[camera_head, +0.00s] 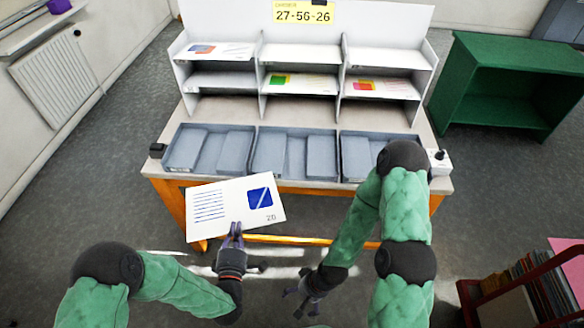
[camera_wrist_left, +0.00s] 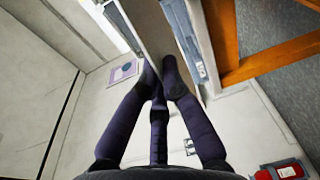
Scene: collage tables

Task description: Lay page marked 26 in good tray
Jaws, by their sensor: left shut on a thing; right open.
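A white page (camera_head: 232,218) with blue lines and a blue square is held in front of the table. Its corner number looks like 20 or 26; I cannot tell which. My left gripper (camera_head: 234,230) is shut on the page's lower edge. In the left wrist view the fingers (camera_wrist_left: 160,75) pinch the page (camera_wrist_left: 152,30), seen nearly edge-on. Three grey trays stand along the table front: left (camera_head: 184,167), middle (camera_head: 256,170) and right (camera_head: 346,172). My arm partly hides the right one. I see no label telling the good tray. My right gripper (camera_head: 306,300) is open and empty, low in front of the table.
A white shelf rack (camera_head: 262,80) behind the trays holds several coloured pages. A yellow sign (camera_head: 303,12) above reads 27-56-26. A small black box (camera_head: 157,150) is at the table's left edge and a white device (camera_head: 439,161) at its right. A green shelf (camera_head: 510,55) stands right.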

